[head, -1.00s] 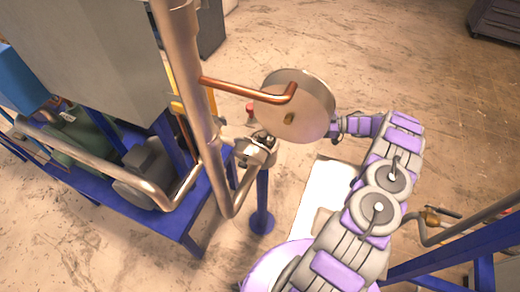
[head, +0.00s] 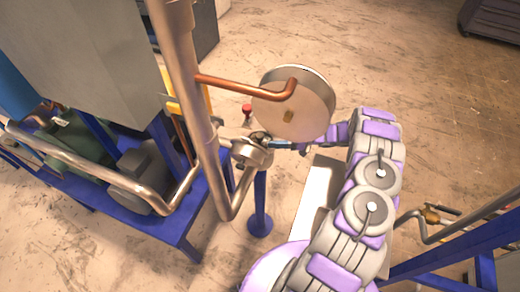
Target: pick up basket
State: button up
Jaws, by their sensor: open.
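No basket can be made out clearly in the head view. A small dark shape (head: 258,138) shows at the mouth of the round metal port (head: 252,153), too small to identify. My gripper (head: 280,145) reaches in from the right, just below the large round metal disc (head: 293,108), with its tip close to the port's right side. The jaws are open, but small in the picture. I cannot tell whether they touch anything.
A blue-framed machine (head: 130,205) fills the left. Pipework and a blue frame (head: 455,250) are at lower right. Open floor lies behind.

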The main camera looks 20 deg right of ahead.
aim_at(260, 135)
jog(key=shift+w+x, duration=0.15)
jog(key=shift+x, duration=1.25)
jog(key=shift+w+x, duration=0.15)
jog(key=shift+x, duration=1.25)
jog(key=shift+d, duration=0.2)
jog(key=shift+c, duration=0.5)
grip_shut()
